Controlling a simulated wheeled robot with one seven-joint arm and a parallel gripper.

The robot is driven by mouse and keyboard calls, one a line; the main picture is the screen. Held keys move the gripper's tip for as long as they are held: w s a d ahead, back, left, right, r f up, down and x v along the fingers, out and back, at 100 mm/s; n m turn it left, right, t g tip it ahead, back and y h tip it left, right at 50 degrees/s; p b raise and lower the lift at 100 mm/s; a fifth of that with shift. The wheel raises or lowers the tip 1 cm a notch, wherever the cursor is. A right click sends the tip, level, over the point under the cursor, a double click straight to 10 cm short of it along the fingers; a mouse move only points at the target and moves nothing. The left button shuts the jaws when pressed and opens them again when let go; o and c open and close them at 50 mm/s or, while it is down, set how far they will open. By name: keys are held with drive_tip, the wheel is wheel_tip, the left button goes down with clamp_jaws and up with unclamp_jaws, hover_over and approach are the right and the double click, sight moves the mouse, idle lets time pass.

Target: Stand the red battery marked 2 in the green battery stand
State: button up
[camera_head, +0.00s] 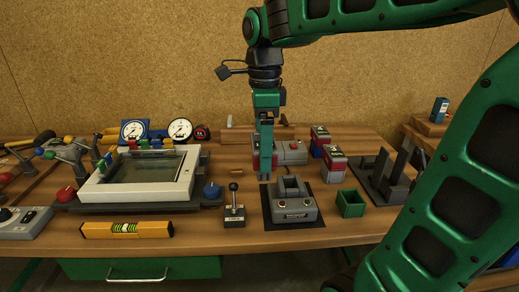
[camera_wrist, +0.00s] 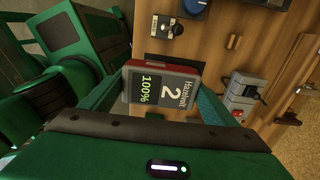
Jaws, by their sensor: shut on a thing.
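The red battery marked 2 (camera_wrist: 160,90) is between my gripper's fingers in the wrist view, its dark face reading 2 and 100% turned to the camera. In the head view my gripper (camera_head: 265,174) points down above the bench, behind the grey dock; red edges of the held battery (camera_head: 256,161) show beside the finger. My gripper is shut on this battery. The green battery stand (camera_head: 350,204) is a small open-topped box at the right, right of the dock and apart from my gripper. The battery's lower end is hard to make out.
The grey dock (camera_head: 293,210) sits on a black mat, with a lever switch (camera_head: 234,210) to its left. A grey-and-red box (camera_head: 292,152) lies behind. A glass frame (camera_head: 140,175) and yellow level (camera_head: 127,230) lie left.

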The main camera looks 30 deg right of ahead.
drive_tip(key=shift+r, duration=2.1)
